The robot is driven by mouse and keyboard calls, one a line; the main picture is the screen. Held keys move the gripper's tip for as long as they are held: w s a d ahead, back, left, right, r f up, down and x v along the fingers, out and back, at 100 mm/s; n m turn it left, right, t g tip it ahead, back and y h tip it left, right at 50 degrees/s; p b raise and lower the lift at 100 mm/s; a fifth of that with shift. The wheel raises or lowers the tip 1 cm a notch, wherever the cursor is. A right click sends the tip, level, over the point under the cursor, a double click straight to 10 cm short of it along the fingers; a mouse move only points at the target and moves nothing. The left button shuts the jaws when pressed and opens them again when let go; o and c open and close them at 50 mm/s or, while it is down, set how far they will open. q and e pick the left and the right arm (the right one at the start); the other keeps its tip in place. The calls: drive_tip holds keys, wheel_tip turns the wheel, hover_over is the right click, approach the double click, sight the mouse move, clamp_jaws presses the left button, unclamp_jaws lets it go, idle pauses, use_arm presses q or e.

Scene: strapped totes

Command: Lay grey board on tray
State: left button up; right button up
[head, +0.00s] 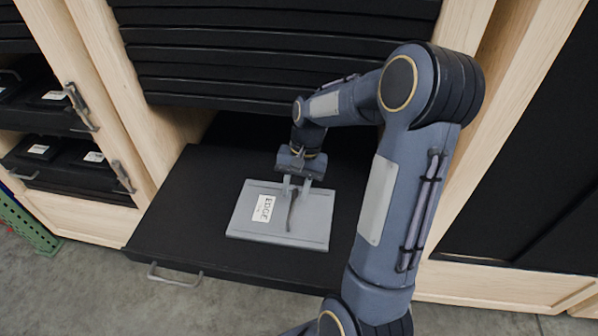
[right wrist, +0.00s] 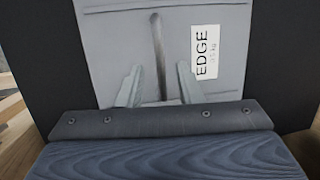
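The grey board (head: 315,225) lies flat on the black pulled-out tray (head: 175,225), near its middle. It has a white label reading EDGE and a dark raised handle strip (head: 292,210). My right gripper (head: 297,186) is over the back part of the board, pointing down. In the right wrist view its two fingers (right wrist: 158,67) are apart, one on each side of the handle strip (right wrist: 158,40), with gaps between. The board (right wrist: 110,45) fills the upper middle there. Whether the fingertips touch the board is unclear. My left gripper is not in view.
A stack of black trays (head: 240,60) sits in the wooden rack above and behind the pulled-out one. Wooden posts (head: 115,110) stand on both sides. A metal handle (head: 174,276) is on the tray's front edge. Bare tray surface surrounds the board.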

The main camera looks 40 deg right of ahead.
drive_tip(key=v, duration=0.7)
drive_tip(key=s+a+r+n+t, duration=0.3)
drive_tip(key=s+a+r, duration=0.2)
drive_tip(key=s+a, duration=0.25)
drive_tip(key=s+a+f+n+t, duration=0.1)
drive_tip(key=s+a+n+t, duration=0.2)
drive_tip(key=s+a+n, duration=0.2)
drive_tip(key=s+a, duration=0.2)
drive_tip(key=s, duration=0.1)
drive_tip(key=shift+a+f+y, duration=0.2)
drive_tip(key=shift+a+y, duration=0.1)
drive_tip(key=shift+a, duration=0.05)
drive_tip(key=shift+s, duration=0.15)
